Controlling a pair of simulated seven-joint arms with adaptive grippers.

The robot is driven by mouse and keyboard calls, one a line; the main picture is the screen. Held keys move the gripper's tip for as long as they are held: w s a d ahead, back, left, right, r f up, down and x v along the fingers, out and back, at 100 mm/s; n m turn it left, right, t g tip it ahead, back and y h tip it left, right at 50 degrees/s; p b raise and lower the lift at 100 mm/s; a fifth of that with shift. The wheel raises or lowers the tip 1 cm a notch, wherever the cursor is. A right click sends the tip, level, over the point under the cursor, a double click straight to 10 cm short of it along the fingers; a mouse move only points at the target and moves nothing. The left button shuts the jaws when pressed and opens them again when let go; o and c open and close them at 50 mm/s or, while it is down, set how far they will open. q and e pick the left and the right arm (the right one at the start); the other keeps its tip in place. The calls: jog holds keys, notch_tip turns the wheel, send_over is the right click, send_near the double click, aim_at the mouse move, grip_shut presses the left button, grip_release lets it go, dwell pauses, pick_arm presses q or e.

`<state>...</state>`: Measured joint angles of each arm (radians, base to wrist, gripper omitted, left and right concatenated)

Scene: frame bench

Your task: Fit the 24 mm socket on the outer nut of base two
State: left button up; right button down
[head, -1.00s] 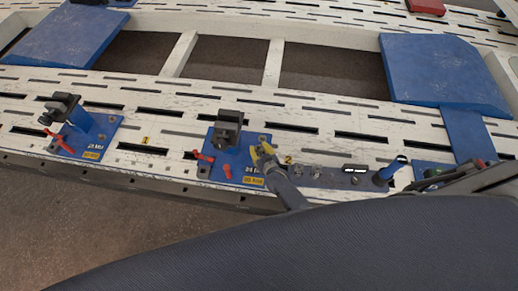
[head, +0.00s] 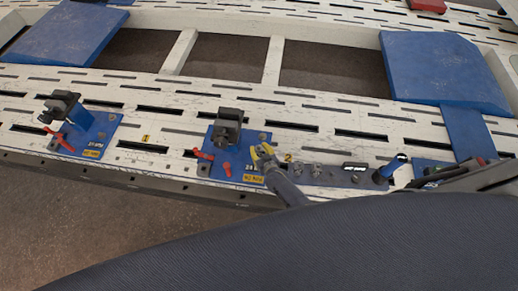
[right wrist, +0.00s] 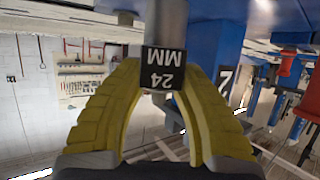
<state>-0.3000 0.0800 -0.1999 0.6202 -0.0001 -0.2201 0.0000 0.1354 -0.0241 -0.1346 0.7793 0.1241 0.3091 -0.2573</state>
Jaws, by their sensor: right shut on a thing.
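Base two is a blue plate (head: 223,168) with a dark clamp block on it, beside the yellow "2" mark on the white rail. My right gripper (head: 261,154) has yellow fingers and is at the plate's right edge. In the right wrist view, my right gripper (right wrist: 163,95) is shut on the 24 mm socket (right wrist: 164,68), whose black label reads "24 MM" upside down. The socket points toward the blue surface. A small grey nut (head: 262,137) shows at the plate's back right corner. I cannot tell whether the socket touches a nut. My left gripper is out of view.
A similar blue base (head: 95,140) stands left by the "1" mark. The slotted white rail is otherwise mostly clear.

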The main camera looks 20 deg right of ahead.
jog(key=shift+f, duration=0.5)
jog(key=c, duration=0.9)
grip_release()
jog(key=shift+o, duration=0.2)
jog(key=shift+s, duration=0.1)
jog(key=v, duration=1.1)
jog(key=shift+s+r, duration=0.2)
jog(key=shift+s, duration=0.1)
